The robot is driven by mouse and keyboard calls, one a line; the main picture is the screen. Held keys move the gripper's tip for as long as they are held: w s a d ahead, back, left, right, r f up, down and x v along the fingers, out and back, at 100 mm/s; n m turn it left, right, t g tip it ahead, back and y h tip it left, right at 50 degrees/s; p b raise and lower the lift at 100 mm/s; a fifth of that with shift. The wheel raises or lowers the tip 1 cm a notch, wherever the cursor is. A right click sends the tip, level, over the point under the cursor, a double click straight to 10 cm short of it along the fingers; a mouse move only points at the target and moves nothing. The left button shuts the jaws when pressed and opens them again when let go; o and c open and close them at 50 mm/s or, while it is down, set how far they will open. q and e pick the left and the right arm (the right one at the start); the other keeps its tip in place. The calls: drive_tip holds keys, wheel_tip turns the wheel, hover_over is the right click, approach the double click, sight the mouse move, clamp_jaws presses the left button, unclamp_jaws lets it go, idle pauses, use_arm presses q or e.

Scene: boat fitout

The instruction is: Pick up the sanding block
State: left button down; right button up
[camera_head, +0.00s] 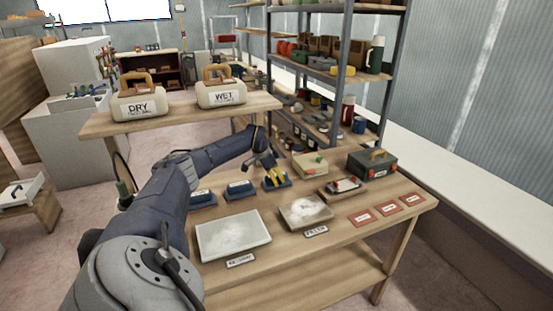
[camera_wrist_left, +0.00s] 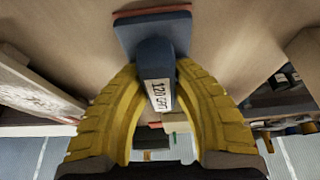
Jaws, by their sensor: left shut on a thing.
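My left gripper (camera_head: 273,173) reaches over the back of the workbench, and its yellow fingers are around the rightmost blue sanding block (camera_head: 284,183). In the left wrist view the fingers (camera_wrist_left: 160,98) are shut on the handle of this sanding block (camera_wrist_left: 148,42). Its white label reads 120 GRIT, and a reddish edge shows along its base. I cannot tell whether it touches the bench. Two more blue sanding blocks, one in the middle (camera_head: 240,189) and one at the left (camera_head: 203,198), rest on the bench. My right gripper is not in view.
The workbench (camera_head: 345,235) also holds a pale panel (camera_head: 233,236), a smaller dusty board (camera_head: 306,211), a toolbox (camera_head: 373,164) and red cards (camera_head: 388,209). Bins marked DRY (camera_head: 140,105) and WET (camera_head: 221,95) stand on a bench behind. A loaded shelf rack (camera_head: 383,95) stands behind right.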

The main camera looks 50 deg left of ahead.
use_arm(q)
drive_tip(key=shift+f, duration=0.1)
drive_tip(key=shift+r, duration=0.6)
drive_tip(key=shift+d+r, duration=0.2)
drive_tip(key=d, duration=0.2)
drive_tip(key=s+d, duration=0.1)
drive_tip(key=d, duration=0.1)
drive_tip(key=s+d, duration=0.1)
drive_tip(key=d, duration=0.2)
drive_tip(key=shift+s, duration=0.15)
wheel_tip(320, 180, up, 14)
drive_tip(key=shift+d, duration=0.1)
